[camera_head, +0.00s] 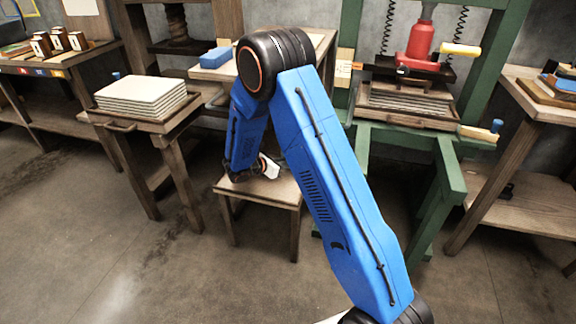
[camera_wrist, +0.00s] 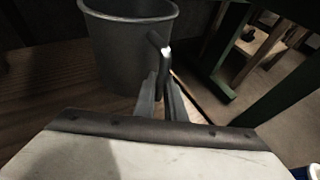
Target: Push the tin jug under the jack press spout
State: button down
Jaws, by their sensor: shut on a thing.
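The tin jug (camera_wrist: 125,50) is a grey, open-topped metal vessel, upright on brown wooden boards in the wrist view. Its dark handle (camera_wrist: 155,72) faces me. My gripper (camera_wrist: 162,82) is shut on the handle, with its two narrow fingers at the handle's lower part. In the head view my gripper is low over a small wooden stool (camera_head: 265,193), and I cannot make out the jug there behind my arm. The jack press (camera_head: 418,60) has a green frame, a red jack and a plate stack on a wooden tray, right of my arm. I cannot make out its spout clearly.
A table with stacked pale sheets (camera_head: 140,97) stands left of the stool. The green press legs (camera_head: 440,190) stand right of it, and green beams also show at the right of the wrist view (camera_wrist: 232,45). A wooden shelf unit (camera_head: 520,205) is at far right. Foreground floor is clear.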

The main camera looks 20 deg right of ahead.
jog(key=c, duration=1.7)
grip_release()
jog(key=shift+c, duration=0.2)
jog(key=shift+a, duration=0.1)
jog(key=v, duration=1.7)
jog(key=s+d+r+m+g+y, duration=0.25)
jog(key=s+d+r+m, duration=0.4)
jog(key=s, duration=0.35)
jog(key=s+d+r+m+g+y, duration=0.25)
jog(key=s+d+r+m, duration=0.25)
jog(key=s+d+r, duration=0.4)
jog(key=s+a+r+m+t+y, duration=0.1)
jog(key=s+m, duration=0.4)
jog(key=s, duration=0.5)
jog(key=s+a+r+m+t+y, duration=0.2)
jog(key=s+m+t+y, duration=0.2)
jog(key=s, duration=0.7)
jog(key=m+y, duration=0.1)
jog(key=y, duration=0.1)
jog(key=shift+s+m+y, duration=0.25)
jog(key=shift+m+y, duration=0.05)
jog(key=shift+m, duration=0.05)
